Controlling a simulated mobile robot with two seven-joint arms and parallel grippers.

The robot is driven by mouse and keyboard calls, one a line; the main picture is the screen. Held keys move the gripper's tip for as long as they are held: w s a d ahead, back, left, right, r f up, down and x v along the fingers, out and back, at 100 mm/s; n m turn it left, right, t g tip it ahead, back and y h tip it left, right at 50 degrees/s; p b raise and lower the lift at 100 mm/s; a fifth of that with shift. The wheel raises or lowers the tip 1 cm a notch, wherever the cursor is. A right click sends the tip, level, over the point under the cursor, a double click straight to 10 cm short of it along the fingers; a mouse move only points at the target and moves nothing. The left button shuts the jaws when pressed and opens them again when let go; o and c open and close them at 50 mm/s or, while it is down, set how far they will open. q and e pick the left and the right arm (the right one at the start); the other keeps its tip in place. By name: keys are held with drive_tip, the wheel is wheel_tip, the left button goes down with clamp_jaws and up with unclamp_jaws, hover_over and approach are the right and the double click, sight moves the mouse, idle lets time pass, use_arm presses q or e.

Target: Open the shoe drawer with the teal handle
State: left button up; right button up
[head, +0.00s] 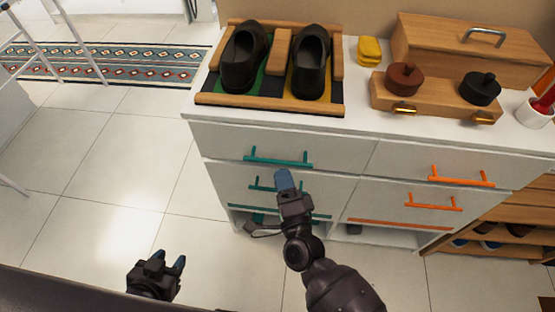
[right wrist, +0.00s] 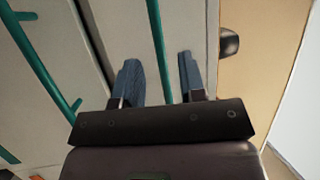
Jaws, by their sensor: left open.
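The white cabinet's left column has a teal handle on its top drawer (head: 278,161) and another on the drawer below (head: 262,186). Lower down, a long teal handle bar (head: 245,207) runs above an open-fronted compartment; this bar also shows in the right wrist view (right wrist: 157,45). My right gripper (head: 284,180) is in front of the left column and partly hides the lower handles. In the right wrist view its fingers (right wrist: 160,80) are apart, with the long bar lying between them; contact cannot be told. My left gripper (head: 170,264) is open and empty over the floor.
Black shoes (head: 242,62) stand in a wooden tray on the cabinet top. A wooden box (head: 470,48), wooden block with knobs and white cup (head: 535,113) are further right. Orange handles (head: 460,178) mark the right column.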

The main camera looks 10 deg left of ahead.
sight(278, 162)
drive_tip(key=shift+x, duration=2.65)
clamp_jaws()
